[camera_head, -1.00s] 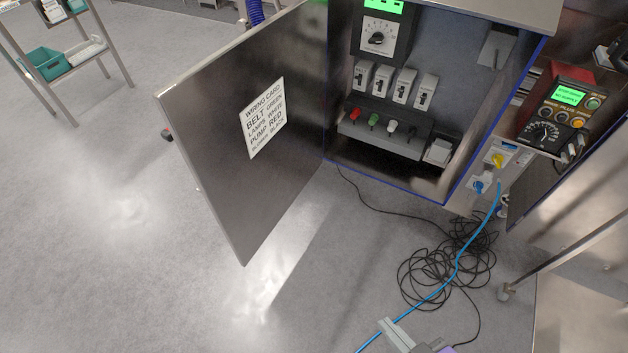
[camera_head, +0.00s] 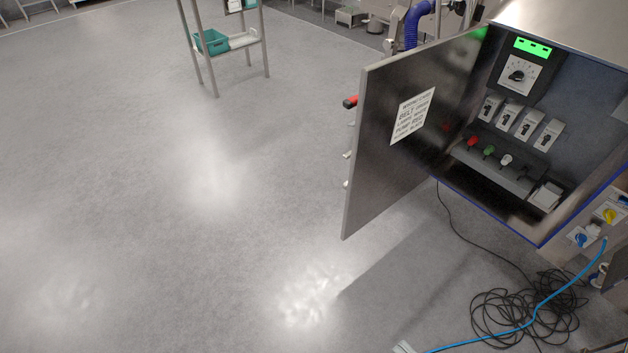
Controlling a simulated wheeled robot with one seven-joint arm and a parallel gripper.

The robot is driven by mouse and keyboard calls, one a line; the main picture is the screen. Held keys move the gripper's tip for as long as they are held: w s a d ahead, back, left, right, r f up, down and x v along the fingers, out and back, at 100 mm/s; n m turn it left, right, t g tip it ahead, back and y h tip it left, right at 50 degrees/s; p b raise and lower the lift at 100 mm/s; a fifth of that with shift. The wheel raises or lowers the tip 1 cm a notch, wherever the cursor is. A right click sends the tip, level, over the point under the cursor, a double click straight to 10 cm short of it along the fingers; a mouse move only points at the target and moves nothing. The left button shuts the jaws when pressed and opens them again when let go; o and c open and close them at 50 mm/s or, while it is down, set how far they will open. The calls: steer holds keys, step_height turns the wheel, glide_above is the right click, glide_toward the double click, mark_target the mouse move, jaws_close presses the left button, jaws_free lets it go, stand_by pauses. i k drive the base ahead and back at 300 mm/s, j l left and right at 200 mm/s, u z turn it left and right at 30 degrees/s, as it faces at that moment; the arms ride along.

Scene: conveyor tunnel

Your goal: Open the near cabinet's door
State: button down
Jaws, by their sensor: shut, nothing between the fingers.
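The near cabinet (camera_head: 560,228) stands at the right with its front open, showing the switches inside. Its metal door (camera_head: 385,165) is swung wide out to the left, with a white wiring card (camera_head: 412,116) on its inner face. The door's outer face is turned away; only a red-tipped part (camera_head: 350,102) and small fittings show past its free edge. The tip of my gripper (camera_head: 403,347) just shows at the bottom edge, low in the picture and apart from the door. It is shut and empty; most of it is cut off.
A black cable coil (camera_head: 530,312) and a blue cable (camera_head: 550,297) lie on the floor below the cabinet. A rack (camera_head: 216,83) with a teal bin (camera_head: 211,42) stands at the back. The floor (camera_head: 150,190) to the left is wide and clear.

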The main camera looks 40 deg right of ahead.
mark_target(379, 174)
steer(key=i+u, duration=0.25)
steer(key=i, duration=3)
steer(key=i+j, duration=0.1)
steer(key=i, duration=1.7)
steer(key=i+z, duration=0.1)
steer(key=z, duration=0.3)
steer(key=i+z, duration=0.1)
steer(key=z, duration=0.35)
steer(key=i+z, duration=0.1)
steer(key=z, duration=0.3)
steer(key=j+z, duration=0.1)
steer(key=z, duration=3)
steer(key=j, duration=0.1)
